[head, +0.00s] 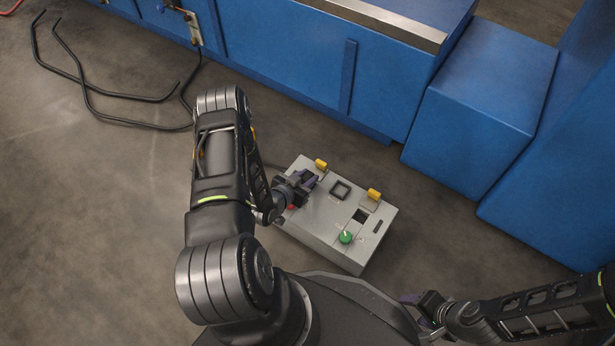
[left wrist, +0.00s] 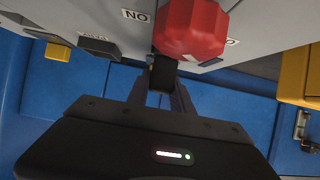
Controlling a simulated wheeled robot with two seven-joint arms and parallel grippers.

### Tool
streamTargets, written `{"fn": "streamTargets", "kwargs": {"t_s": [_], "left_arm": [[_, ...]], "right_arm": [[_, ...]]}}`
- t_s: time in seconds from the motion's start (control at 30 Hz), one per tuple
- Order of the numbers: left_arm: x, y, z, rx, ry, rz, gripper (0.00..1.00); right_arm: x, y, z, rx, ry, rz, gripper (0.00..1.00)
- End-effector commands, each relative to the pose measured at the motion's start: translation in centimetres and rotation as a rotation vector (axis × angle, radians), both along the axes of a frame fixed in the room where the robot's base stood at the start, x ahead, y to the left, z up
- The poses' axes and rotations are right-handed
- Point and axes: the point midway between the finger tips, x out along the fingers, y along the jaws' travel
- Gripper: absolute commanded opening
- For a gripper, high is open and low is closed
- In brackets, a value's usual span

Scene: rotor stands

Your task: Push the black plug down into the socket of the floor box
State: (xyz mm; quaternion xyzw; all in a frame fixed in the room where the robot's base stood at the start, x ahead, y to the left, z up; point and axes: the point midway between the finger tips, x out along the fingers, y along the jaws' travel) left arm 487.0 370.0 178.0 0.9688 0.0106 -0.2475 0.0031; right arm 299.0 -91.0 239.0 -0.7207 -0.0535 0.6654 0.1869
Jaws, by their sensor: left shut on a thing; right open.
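The grey floor box (head: 325,235) stands on the floor in the middle of the head view. A black-framed square socket (head: 340,190) is on its top, and a second dark square opening (head: 360,215) lies near it. My left gripper (head: 306,181) is over the box's left part, just left of the framed socket. In the left wrist view its fingers are shut on the black plug (left wrist: 162,74), close to a red knob (left wrist: 190,30). The fingers hide most of the plug in the head view. My right gripper (head: 425,306) is open and empty, low and in front of the box.
The box top also has a green knob (head: 345,237) and two yellow tabs (head: 373,195). A blue machine (head: 300,55) and blue block (head: 480,105) stand behind. Black cable (head: 105,93) lies on the floor at the upper left. The floor left is otherwise clear.

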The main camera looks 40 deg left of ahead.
Motion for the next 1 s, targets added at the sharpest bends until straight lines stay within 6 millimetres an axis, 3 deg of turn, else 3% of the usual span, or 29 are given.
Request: {"fn": "streamTargets", "kwargs": {"t_s": [0.83, 0.87, 1.0], "left_arm": [[0.04, 0.02, -0.83, 0.000, -0.001, 0.000, 0.00], [0.04, 0.02, -0.81, 0.000, -0.001, 0.000, 0.28], [0.03, 0.02, -0.77, 0.000, -0.001, 0.000, 0.39]], "right_arm": [[0.00, 0.00, -0.84, 0.000, 0.000, 0.000, 0.55], [0.00, 0.00, -0.83, 0.000, 0.000, 0.000, 0.55], [0.01, 0.00, -0.78, 0.000, 0.000, 0.000, 0.55]]}}
